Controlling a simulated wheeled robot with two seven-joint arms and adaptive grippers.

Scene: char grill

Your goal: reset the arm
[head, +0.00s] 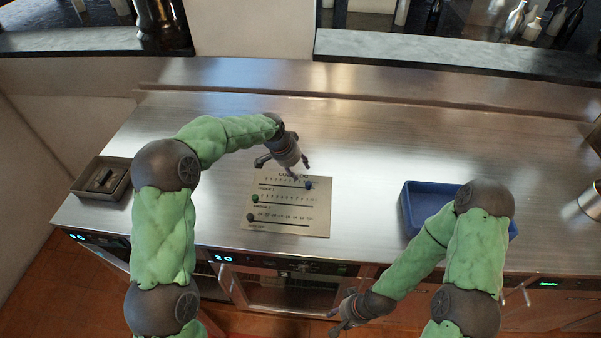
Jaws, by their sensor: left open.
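My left gripper (286,166) is open and hangs over the upper part of a printed board (290,226) on the steel counter. I see nothing held between its fingers. The board carries rows of print and lines with small knobs: a blue one (308,184) at upper right, a green one (255,198) at left and a dark one (251,217) at lower left. My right gripper (337,317) is low in front of the counter's front edge, beside my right forearm. Its fingers are small and dark, and their opening cannot be made out.
A blue tray (408,213) sits on the counter at right, partly hidden by my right arm. A dark tray (88,190) with a small dark object (100,178) stands at far left. A metal container (590,201) is at the right edge. The counter's back middle is clear.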

